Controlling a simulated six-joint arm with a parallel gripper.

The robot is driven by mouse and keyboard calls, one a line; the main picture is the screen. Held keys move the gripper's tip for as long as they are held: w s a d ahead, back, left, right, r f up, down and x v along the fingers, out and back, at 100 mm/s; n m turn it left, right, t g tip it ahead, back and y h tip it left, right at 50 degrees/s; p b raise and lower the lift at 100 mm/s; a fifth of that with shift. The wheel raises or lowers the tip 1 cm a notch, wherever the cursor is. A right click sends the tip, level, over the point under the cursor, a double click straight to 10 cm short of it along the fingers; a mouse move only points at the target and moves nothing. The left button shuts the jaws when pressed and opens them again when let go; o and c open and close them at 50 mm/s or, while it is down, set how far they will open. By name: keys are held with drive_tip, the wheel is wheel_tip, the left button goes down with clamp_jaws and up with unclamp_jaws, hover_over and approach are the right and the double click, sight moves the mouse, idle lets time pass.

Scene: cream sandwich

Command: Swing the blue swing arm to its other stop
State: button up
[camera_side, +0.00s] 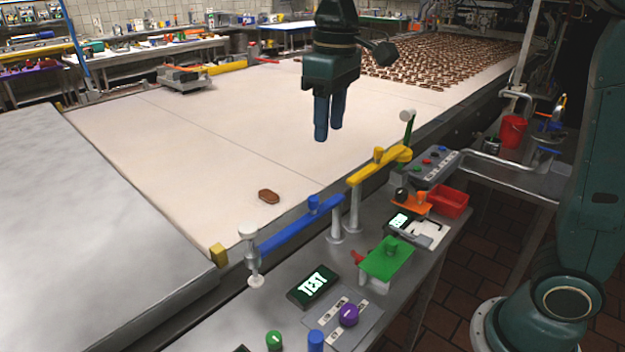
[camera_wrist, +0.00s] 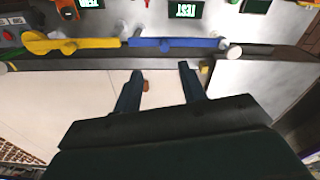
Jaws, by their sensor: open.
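The blue swing arm (camera_side: 300,226) is a flat bar on the edge of the bench beside the belt. It has a blue knob on top, a post (camera_side: 337,225) at its right end and a white-capped vertical piece (camera_side: 250,250) at its left end. In the wrist view the blue swing arm (camera_wrist: 175,44) runs across the top, beyond the fingertips. My gripper (camera_side: 328,138) hangs above the belt, its two blue fingers pointing down, open and empty. It is apart from the swing arm. The fingers also show in the wrist view (camera_wrist: 161,68), spread apart.
A yellow swing arm (camera_side: 378,166) stands just right of the blue one. A brown sandwich biscuit (camera_side: 269,196) lies on the pale belt (camera_side: 200,140). The bench holds a TEST display (camera_side: 313,286), a green block (camera_side: 386,259) and a red bin (camera_side: 448,202). The belt beneath my gripper is clear.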

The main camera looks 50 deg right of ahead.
sight(313, 197)
drive_tip(key=shift+w+a+f+g, duration=0.2)
drive_tip(key=shift+w+a, duration=0.1)
drive_tip(key=shift+w, duration=0.3)
drive_tip(key=shift+w+a+f+g, duration=0.15)
drive_tip(key=shift+w+a, duration=0.1)
drive_tip(key=shift+w, duration=0.35)
drive_tip(key=shift+f, duration=0.1)
wheel_tip(313, 197, down, 14)
drive_tip(key=shift+r, duration=0.2)
clamp_jaws()
